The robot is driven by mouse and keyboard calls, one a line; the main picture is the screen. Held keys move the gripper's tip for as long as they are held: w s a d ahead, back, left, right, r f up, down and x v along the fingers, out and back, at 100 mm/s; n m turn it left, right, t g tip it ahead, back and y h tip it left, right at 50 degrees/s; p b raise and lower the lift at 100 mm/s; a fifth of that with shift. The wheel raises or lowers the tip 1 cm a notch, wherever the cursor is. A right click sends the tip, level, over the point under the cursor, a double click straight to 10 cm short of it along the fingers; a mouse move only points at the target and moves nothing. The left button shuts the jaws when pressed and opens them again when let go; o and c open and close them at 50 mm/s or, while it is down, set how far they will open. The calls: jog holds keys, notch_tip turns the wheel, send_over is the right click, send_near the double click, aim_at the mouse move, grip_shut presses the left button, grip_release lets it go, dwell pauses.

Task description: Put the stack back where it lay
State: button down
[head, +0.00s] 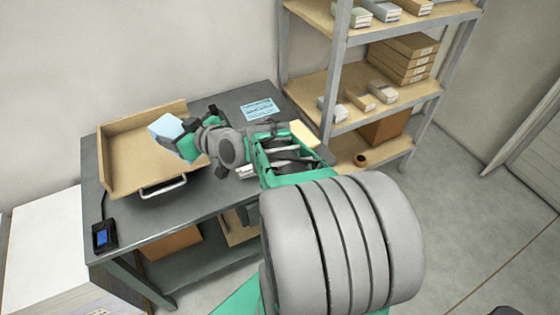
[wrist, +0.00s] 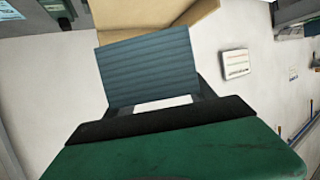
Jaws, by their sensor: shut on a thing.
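My gripper (head: 181,141) is over the table, above the tan tray (head: 118,165). It is shut on a pale blue stack (head: 165,127), which looks tilted in the head view. In the wrist view, the stack (wrist: 148,68) is a dark blue-grey block with fine parallel lines, like layered sheets, beyond the dark jaw edge (wrist: 160,121). Its lower part is hidden by the gripper. A tan panel, likely the tray (wrist: 150,20), shows behind it. I cannot tell whether the stack touches the tray.
The grey table (head: 195,205) carries a light blue sheet (head: 259,109) at the back and a small black device with a blue screen (head: 104,236) at the front left corner. A metal shelf rack (head: 335,85) with boxes stands at the right. My arm hides the table's right part.

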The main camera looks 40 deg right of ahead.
jog(key=s+d+f+m+h+b, duration=0.3)
jog(key=d+f+b, duration=0.4)
jog(key=d+b, duration=0.3)
jog(key=s+d+f+m+h+b, duration=0.25)
jog(key=d+f+b, duration=0.5)
jog(key=b, duration=0.45)
jog(key=shift+h, duration=0.45)
jog(key=w+d+f, duration=0.1)
jog(key=d+f, duration=0.2)
jog(key=d, duration=0.1)
jog(key=w+d+f, duration=0.2)
jog(key=d, duration=0.3)
jog(key=w+d+f+b, duration=0.1)
jog(key=d+f, duration=0.2)
jog(key=d, duration=0.1)
jog(key=shift+w+d+f, duration=0.2)
jog(key=shift+w+f, duration=0.1)
jog(key=shift+w+d+f+b, duration=0.1)
jog(key=shift+f+b, duration=0.25)
jog(key=shift+f, duration=1.4)
jog(key=c, duration=0.8)
grip_release()
jog(key=shift+f, duration=0.15)
jog(key=o, duration=0.5)
